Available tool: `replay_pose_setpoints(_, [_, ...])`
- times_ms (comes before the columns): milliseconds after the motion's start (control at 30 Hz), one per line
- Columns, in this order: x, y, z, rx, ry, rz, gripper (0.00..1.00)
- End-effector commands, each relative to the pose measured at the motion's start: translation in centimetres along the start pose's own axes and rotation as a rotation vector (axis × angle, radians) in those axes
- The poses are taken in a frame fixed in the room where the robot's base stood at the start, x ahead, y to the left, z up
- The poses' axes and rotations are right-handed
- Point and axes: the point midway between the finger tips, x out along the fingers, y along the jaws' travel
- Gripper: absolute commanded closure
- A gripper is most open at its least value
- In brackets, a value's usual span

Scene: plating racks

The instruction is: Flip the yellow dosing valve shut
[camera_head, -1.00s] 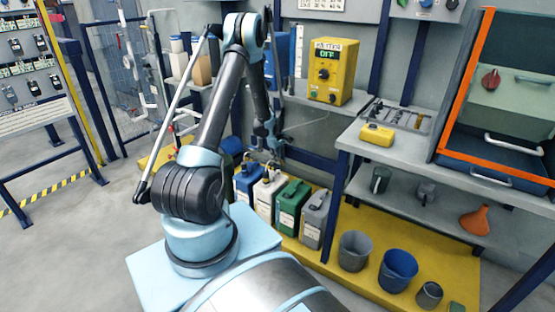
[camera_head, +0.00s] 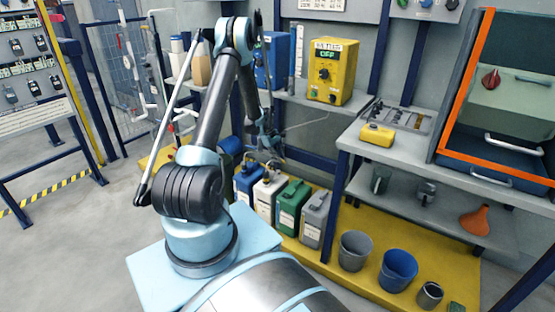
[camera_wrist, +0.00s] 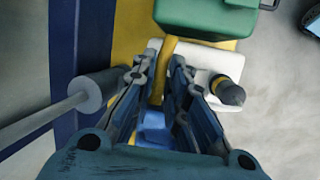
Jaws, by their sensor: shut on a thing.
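My gripper (camera_wrist: 158,75) points down over the row of canisters in the wrist view. Its two fingers are closed in on a narrow yellow bar, which looks like the yellow dosing valve's lever (camera_wrist: 168,52). The bar runs up between the fingertips, and its lower part is partly hidden by them. The valve's body cannot be made out. In the head view my gripper (camera_head: 268,155) hangs low in front of the shelving, just above the blue and white canisters; the yellow lever is too small to tell there.
Below the gripper stand a blue canister (camera_head: 247,181), a white canister (camera_head: 267,196), a green canister (camera_head: 290,205) and a grey canister (camera_head: 314,217). A grey cylinder on a rod (camera_wrist: 92,92) is close left of the fingers. A yellow controller (camera_head: 331,72) reads OFF.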

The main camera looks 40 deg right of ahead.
Motion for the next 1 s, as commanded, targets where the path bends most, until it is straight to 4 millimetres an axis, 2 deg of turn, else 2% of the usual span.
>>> replay_pose_setpoints(433, [-0.35,-0.06,-0.33,-0.042,-0.237,0.025,1.0])
replay_pose_setpoints(1000, [-0.43,-0.09,-0.33,-0.049,-0.277,0.029,1.0])
